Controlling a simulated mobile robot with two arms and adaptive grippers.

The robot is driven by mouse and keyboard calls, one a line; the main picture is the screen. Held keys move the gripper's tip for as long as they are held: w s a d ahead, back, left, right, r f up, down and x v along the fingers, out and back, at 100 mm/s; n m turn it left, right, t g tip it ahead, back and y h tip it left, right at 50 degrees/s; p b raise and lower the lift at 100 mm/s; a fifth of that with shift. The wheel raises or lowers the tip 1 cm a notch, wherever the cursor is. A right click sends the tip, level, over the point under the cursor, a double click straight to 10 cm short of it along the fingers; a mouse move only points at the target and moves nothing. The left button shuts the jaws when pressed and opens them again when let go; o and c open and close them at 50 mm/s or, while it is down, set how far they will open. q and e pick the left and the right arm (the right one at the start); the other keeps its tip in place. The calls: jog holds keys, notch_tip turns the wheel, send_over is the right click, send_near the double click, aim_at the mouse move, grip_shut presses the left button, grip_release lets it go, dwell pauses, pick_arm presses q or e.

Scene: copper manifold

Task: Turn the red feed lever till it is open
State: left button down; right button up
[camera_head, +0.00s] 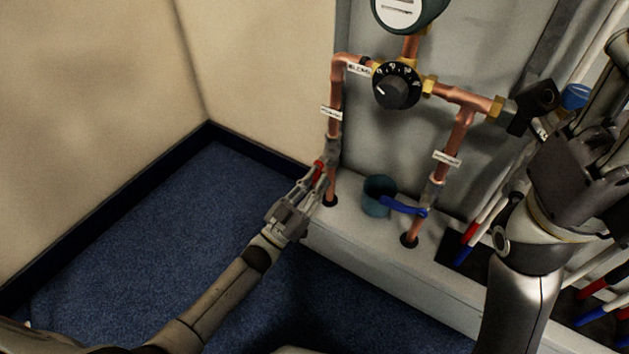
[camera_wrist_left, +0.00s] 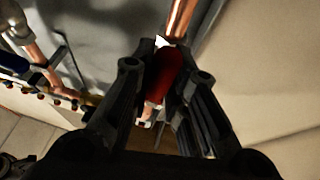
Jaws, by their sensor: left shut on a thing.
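The red feed lever (camera_head: 318,171) is on the left vertical copper pipe (camera_head: 335,110), low above the white ledge. My left gripper (camera_head: 312,180) is shut on the red lever, which also shows between its fingers in the left wrist view (camera_wrist_left: 165,76). The fingers (camera_wrist_left: 165,85) lie on both sides of the lever and hide part of it and its valve body. My right gripper (camera_head: 585,180) is at the right of the head view, in front of the pipework; its fingertips are not clear.
A blue lever (camera_head: 404,207) is on the right vertical pipe. A teal cup (camera_head: 379,195) stands on the ledge (camera_head: 350,235) between the pipes. A black dial (camera_head: 396,85) sits above. A wall is close on the left. Red and blue pipes (camera_head: 470,235) stand at the right.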

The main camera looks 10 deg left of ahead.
dwell(0.3)
pick_arm(q)
jog(key=c, duration=1.4)
grip_release()
jog(key=shift+s, duration=0.1)
jog(key=v, duration=1.2)
